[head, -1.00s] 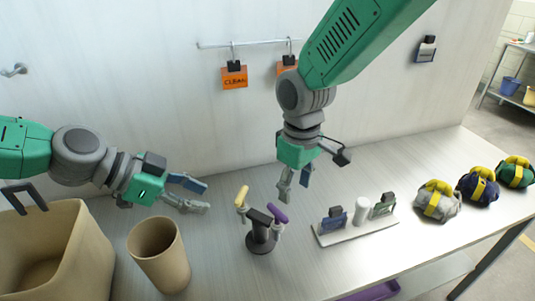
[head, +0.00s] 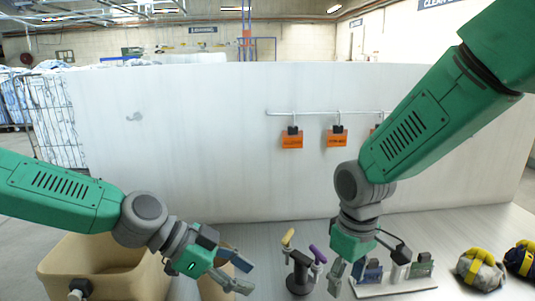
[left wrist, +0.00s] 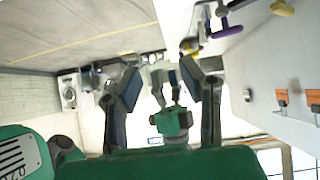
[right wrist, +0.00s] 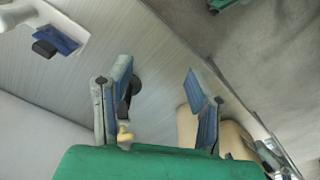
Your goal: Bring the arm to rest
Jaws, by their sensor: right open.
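My left gripper (head: 240,274) is open and empty, in front of the tan cup-shaped bin (head: 212,286). Its two fingers (left wrist: 163,92) stand apart in the left wrist view. My right gripper (head: 347,276) points down between the two-handled stand (head: 299,277) and the white tag holder (head: 395,288). In the right wrist view its fingers (right wrist: 158,92) are apart, with nothing held between them. The stand has a yellow and a purple handle. The lower parts of the bin and stand are cut off or hidden.
A large tan tub (head: 75,262) stands at the left. Bundled bags, one grey (head: 482,270) and one dark (head: 521,258), lie at the right. Orange tags (head: 292,140) hang from a rail on the white panel (head: 200,150). Free bench shows behind the stand.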

